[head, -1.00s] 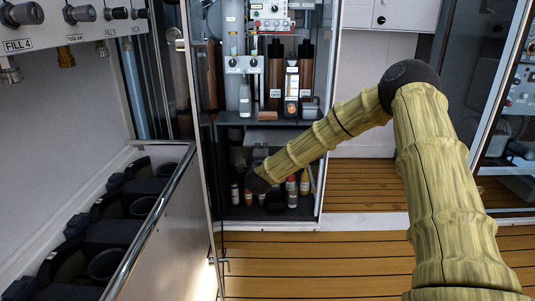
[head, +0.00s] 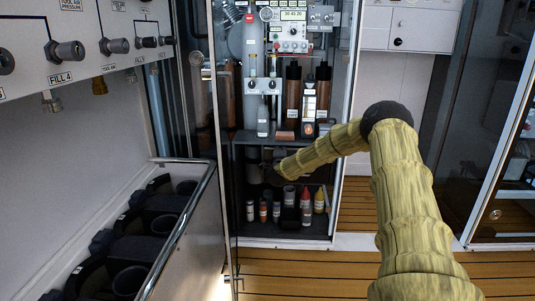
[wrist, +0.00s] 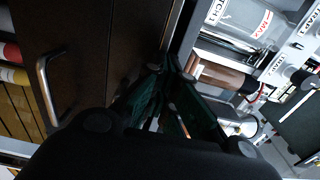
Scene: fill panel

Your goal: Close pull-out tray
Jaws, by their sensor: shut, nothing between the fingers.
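In the wrist view, a dark flat front (wrist: 85,50) with a curved metal handle (wrist: 45,90) fills the left side; I take it for the pull-out tray's front. My gripper (wrist: 168,75) has its dark green fingers together beside this front's edge, away from the handle, and holds nothing. Whether the fingertips touch it is unclear. In the head view my gripper (head: 270,168) is a dark shape in the open cabinet, below the middle shelf (head: 275,139). My forearm and the shadow hide much of the tray there, so how far out it stands cannot be told.
Several small bottles (head: 305,205) stand on the cabinet floor below my gripper. Brown bottles (head: 293,95) and instruments stand on the shelf above. A rack with a metal rail (head: 180,230) is at left. Glass doors flank the cabinet. The wooden floor in front is clear.

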